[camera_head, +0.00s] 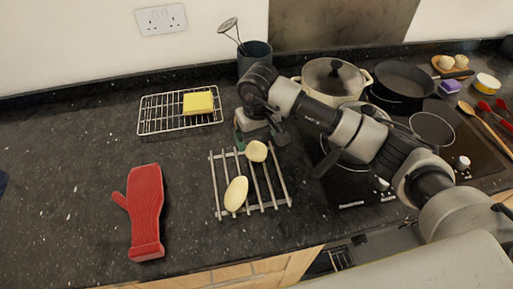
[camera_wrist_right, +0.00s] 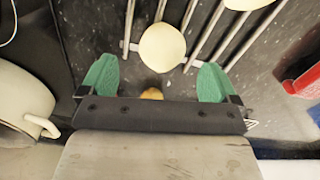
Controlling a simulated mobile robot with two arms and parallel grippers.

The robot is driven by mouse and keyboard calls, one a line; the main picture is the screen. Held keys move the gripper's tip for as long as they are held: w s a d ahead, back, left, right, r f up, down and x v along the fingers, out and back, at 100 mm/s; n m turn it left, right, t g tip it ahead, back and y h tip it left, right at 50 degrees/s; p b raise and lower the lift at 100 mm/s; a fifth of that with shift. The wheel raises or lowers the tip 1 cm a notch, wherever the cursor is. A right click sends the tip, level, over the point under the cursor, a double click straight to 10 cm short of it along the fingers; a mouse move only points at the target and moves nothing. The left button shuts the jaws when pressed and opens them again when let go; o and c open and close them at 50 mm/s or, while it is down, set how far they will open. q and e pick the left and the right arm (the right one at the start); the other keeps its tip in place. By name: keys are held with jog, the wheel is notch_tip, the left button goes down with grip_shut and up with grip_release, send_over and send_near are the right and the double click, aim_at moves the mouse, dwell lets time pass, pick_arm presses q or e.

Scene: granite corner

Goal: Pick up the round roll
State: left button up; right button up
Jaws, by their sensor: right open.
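The round roll (camera_head: 256,151) is pale and lies on the wire rack (camera_head: 219,185) near its back end. In the right wrist view the roll (camera_wrist_right: 162,47) sits just beyond and between the green fingertips. My right gripper (camera_head: 257,138) is open and empty, reaching down right behind the roll; its fingers (camera_wrist_right: 156,80) are spread wide in the wrist view. A longer oval roll (camera_head: 236,193) lies on the same rack, closer to the front; its edge shows at the top of the wrist view (camera_wrist_right: 248,3). My left gripper is not in view.
A red oven mitt (camera_head: 146,213) lies left of the rack. Behind are a second rack (camera_head: 158,112) with a yellow sponge (camera_head: 198,103) and a dark utensil pot (camera_head: 253,56). A cream lidded pot (camera_head: 333,80) and pans stand on the hob to the right.

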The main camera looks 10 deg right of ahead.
aim_at(256, 145)
jog(key=f, duration=0.1)
jog(key=f+p, duration=0.2)
jog(key=shift+w+a+f, duration=0.15)
jog(key=shift+a+f, duration=0.15)
jog(key=shift+f, duration=0.75)
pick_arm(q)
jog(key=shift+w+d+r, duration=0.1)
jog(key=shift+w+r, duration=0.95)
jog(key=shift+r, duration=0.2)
pick_arm(e)
jog(key=shift+d, duration=0.1)
jog(key=shift+c, duration=0.4)
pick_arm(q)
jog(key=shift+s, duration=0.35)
pick_arm(e)
jog(key=c, duration=0.9)
